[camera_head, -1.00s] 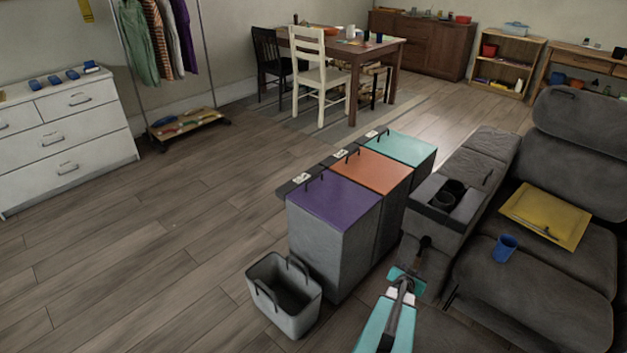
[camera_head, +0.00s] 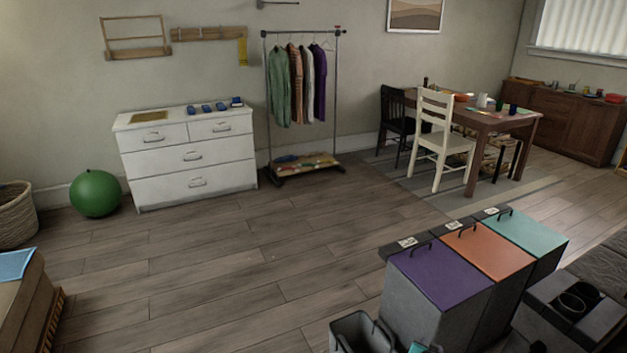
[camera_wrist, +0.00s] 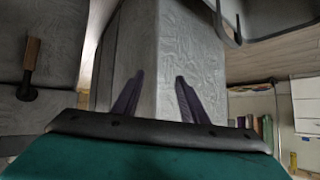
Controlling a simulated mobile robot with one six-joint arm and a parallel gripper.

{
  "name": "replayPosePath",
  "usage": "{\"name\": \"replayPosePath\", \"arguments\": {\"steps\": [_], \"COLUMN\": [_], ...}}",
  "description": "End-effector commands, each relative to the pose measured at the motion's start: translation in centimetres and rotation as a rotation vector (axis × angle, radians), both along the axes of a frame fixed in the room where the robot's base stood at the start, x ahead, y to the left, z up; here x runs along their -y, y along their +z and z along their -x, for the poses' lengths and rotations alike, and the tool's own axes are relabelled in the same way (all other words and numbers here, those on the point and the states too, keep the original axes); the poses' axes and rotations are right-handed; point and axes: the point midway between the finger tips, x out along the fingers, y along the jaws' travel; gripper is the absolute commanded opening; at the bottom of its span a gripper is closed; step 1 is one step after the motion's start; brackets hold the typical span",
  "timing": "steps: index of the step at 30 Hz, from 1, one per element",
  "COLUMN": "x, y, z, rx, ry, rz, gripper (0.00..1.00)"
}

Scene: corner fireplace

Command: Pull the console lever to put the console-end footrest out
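The grey console (camera_head: 545,308) with two dark cup holders stands at the lower right of the head view. The footrest cannot be made out. In the wrist view a lever (camera_wrist: 30,68) with a brown handle and black lower end stands against a dark grey panel at the left. I take it for the console lever. My gripper (camera_wrist: 159,78) is open and empty, its two dark fingers apart before a pale grey textured surface. The lever is left of the fingers, not between them. In the head view only a teal bit of my arm shows at the bottom edge.
Lidded bins, purple (camera_head: 440,275), orange (camera_head: 488,248) and teal (camera_head: 526,230), stand left of the console. A small open grey bin (camera_head: 352,335) is in front. The wooden floor (camera_head: 230,270) is clear towards the white dresser (camera_head: 190,160). A green ball (camera_head: 95,193) lies beside it.

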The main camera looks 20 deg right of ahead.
Motion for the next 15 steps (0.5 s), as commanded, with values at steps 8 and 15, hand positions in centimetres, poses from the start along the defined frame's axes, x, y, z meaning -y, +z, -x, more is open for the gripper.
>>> {"name": "replayPosePath", "arguments": {"steps": [8, 15], "x": [-9.3, -18.0], "y": [-1.5, -3.3], "z": [-5.8, -8.9], "rx": [-0.051, -0.115], "ry": [0.196, 0.366], "rz": [-0.036, -0.088], "gripper": [0.39, 0.39]}}
